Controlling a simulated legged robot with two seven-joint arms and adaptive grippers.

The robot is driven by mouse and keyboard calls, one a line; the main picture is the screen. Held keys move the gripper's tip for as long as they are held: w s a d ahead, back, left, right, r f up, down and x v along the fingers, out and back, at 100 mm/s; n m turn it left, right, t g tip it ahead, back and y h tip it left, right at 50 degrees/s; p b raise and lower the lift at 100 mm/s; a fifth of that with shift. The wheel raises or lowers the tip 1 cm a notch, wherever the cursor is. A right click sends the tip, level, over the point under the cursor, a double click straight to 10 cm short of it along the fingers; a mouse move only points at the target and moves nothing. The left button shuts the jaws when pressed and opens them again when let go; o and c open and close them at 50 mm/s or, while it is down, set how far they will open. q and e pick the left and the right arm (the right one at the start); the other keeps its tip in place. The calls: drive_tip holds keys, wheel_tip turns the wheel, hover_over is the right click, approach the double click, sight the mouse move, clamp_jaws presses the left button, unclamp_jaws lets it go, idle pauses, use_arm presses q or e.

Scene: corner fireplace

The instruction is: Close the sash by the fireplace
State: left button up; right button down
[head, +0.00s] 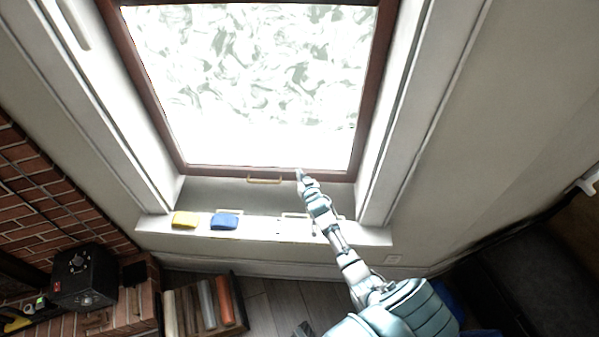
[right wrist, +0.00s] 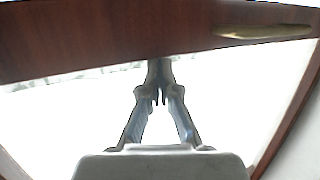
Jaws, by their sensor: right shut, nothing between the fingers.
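The sash (head: 275,172) is a dark red-brown frame around a bright, patterned pane. A brass handle (head: 264,181) is on its bottom rail. A grey strip shows between the rail and the white sill. My right gripper (head: 300,175) is shut and empty at the bottom rail, just right of the handle. In the right wrist view the shut fingers (right wrist: 160,98) point toward the wooden rail (right wrist: 100,38), with the brass handle (right wrist: 262,32) to the upper right. I cannot tell whether the fingertips touch the rail. My left gripper is not in view.
A yellow sponge (head: 185,220) and a blue sponge (head: 225,221) lie on the white sill (head: 262,231). At lower left are the brick fireplace (head: 35,185), a black box with a dial (head: 84,278) and a crate (head: 240,322) holding rolls. Plain wall is at right.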

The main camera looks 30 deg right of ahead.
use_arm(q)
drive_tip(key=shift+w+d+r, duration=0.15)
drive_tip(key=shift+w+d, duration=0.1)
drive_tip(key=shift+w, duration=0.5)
use_arm(e)
drive_tip(key=shift+w+f, duration=0.1)
drive_tip(key=shift+f, duration=0.5)
